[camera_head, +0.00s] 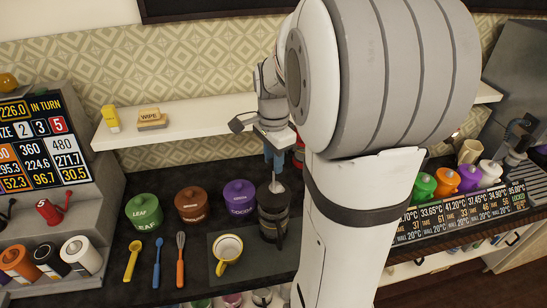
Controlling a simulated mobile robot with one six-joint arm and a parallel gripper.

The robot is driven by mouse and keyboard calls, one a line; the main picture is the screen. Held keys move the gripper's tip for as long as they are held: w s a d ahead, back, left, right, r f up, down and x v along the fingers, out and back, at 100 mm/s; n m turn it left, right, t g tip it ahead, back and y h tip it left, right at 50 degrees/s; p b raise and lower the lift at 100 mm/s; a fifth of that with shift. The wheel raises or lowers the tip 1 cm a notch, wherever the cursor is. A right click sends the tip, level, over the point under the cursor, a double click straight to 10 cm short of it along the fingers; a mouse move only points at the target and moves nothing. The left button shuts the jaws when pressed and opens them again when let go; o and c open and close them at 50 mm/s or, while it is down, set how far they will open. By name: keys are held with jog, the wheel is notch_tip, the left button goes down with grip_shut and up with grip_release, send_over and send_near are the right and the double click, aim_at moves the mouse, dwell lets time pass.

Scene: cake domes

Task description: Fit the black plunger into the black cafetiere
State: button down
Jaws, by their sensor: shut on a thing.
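The black cafetiere (273,222) stands on the counter just left of my large white arm, with its handle towards the right. My gripper (275,170) points down right above it, with blue-grey fingers close together. A short pale rod (277,187) shows between the fingertips and the cafetiere's top. It looks like part of the black plunger, whose dark lid appears at or just over the cafetiere's mouth. I cannot tell how deep it sits or whether it touches the rim. My gripper is shut on the plunger.
Lidded jars in green (143,212), brown (192,204) and purple (239,197) stand left of the cafetiere. A white shelf (190,127) runs behind. My arm hides the counter to the right.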

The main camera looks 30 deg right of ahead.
jog(key=shift+f+b, duration=1.3)
jog(key=shift+f, duration=0.5)
jog(key=c, duration=1)
grip_release()
jog(key=shift+c, duration=0.2)
jog(key=shift+r+p, duration=1.9)
jog(key=shift+r, duration=0.65)
